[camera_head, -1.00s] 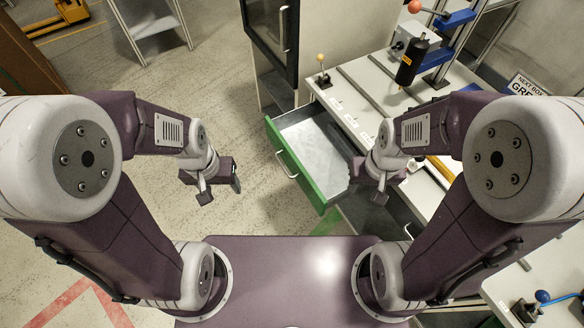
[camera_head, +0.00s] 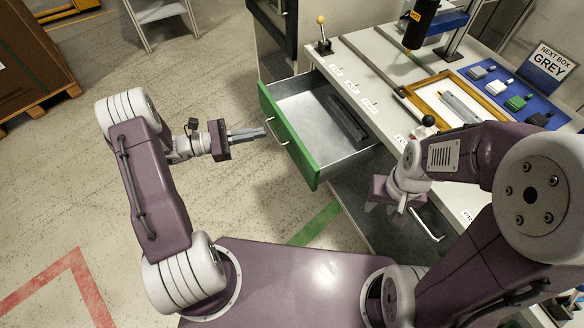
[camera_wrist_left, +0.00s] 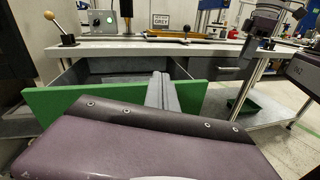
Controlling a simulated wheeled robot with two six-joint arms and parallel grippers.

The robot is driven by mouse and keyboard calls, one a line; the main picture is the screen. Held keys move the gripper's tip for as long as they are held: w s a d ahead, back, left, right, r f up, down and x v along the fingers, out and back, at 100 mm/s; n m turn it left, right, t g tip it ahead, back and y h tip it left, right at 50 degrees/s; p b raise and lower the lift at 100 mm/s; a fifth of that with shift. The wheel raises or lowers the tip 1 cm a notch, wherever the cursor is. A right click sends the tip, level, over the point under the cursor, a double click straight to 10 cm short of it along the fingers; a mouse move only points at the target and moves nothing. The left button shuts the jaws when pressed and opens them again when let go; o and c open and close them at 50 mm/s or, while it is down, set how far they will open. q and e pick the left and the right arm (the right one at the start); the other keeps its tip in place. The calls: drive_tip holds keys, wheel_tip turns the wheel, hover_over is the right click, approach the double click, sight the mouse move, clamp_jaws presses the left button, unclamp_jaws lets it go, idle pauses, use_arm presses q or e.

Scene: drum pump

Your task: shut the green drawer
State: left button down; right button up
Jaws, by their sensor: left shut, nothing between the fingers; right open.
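The green drawer (camera_head: 288,138) is pulled out from under the workbench. Its green front faces left, with a pale handle (camera_head: 275,132) on it, and a dark grey object lies inside along its right side. My left gripper (camera_head: 262,132) is shut and empty, its fingers pointing right at the drawer front close to the handle. Whether they touch it I cannot tell. In the left wrist view the green front (camera_wrist_left: 190,97) spans behind the shut fingers (camera_wrist_left: 162,92).
The workbench (camera_head: 345,50) carries a wooden frame tray (camera_head: 412,93), a blue mat with several small blocks (camera_head: 515,102), a black-handled press and a "NEXT BOX GREY" sign (camera_head: 551,62). A dark cabinet stands behind the drawer. The floor left of the drawer is clear.

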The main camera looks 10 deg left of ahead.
use_arm(q)
drive_tip(key=s+a+f+n+t+y+b, duration=0.1)
drive_tip(key=a+f+n+t+b, duration=0.15)
drive_tip(key=f, duration=0.35)
drive_tip(key=s+a+f+n+t+b, duration=0.1)
drive_tip(key=s+a+f+n, duration=0.15)
drive_tip(key=f, duration=0.35)
drive_tip(key=w+x, duration=0.1)
drive_tip(key=x, duration=1.2)
drive_tip(key=shift+w+f+m, duration=0.2)
drive_tip(key=shift+w+m, duration=0.1)
drive_tip(key=shift+w, duration=0.05)
use_arm(e)
drive_tip(key=f, duration=0.5)
drive_tip(key=shift+s+d+f, duration=0.15)
drive_tip(key=shift+d+f, duration=0.05)
drive_tip(key=shift+f, duration=0.1)
use_arm(q)
drive_tip(key=shift+a, duration=0.1)
